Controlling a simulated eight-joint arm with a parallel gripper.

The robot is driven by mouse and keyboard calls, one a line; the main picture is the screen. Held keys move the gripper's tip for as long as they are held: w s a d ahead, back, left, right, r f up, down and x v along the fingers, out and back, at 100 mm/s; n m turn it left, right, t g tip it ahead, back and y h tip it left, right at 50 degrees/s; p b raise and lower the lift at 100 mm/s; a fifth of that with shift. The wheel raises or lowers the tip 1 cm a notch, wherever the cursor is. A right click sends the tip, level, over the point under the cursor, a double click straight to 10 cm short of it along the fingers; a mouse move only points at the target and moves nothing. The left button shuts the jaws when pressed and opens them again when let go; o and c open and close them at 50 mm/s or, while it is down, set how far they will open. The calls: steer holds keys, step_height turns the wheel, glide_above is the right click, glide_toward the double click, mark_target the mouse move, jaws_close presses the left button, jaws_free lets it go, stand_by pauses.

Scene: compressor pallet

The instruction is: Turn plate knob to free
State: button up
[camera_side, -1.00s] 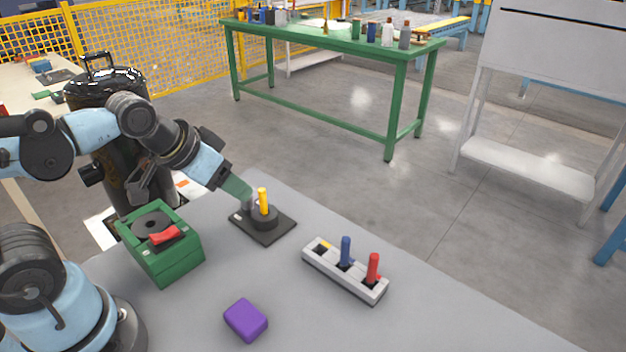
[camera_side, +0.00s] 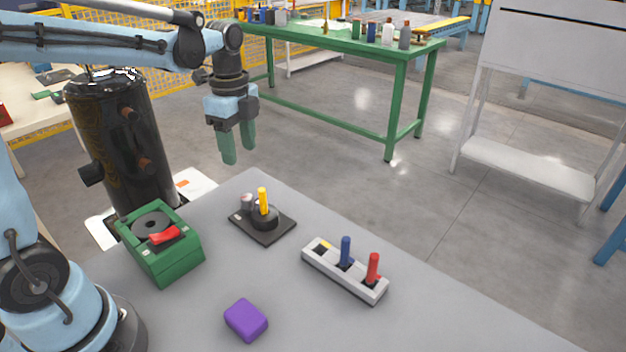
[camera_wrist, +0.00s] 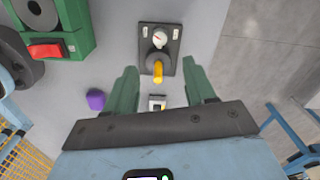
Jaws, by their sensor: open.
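The dark plate (camera_side: 277,230) lies on the grey table and also shows in the wrist view (camera_wrist: 172,62). A small round knob (camera_side: 246,201) sits on its far left side. In the wrist view the knob (camera_wrist: 159,40) has a pale face with a red mark, between two small white labels. The labels are too small to read. A yellow peg (camera_side: 263,200) stands upright in a round black base on the plate. My gripper (camera_side: 240,154) is open and empty, high above and behind the plate, fingers pointing down. In the wrist view the fingers (camera_wrist: 160,68) flank the yellow peg in the picture, apart from it.
A green box (camera_side: 168,262) with a red switch (camera_side: 165,236) stands left of the plate. A purple block (camera_side: 246,320) lies at the front. The table between them is clear.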

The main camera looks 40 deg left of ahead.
mark_target(246, 197)
step_height(246, 197, down, 12)
steer(key=shift+r, duration=0.1)
stand_by(0.5)
steer(key=shift+c, duration=0.5)
jaws_close()
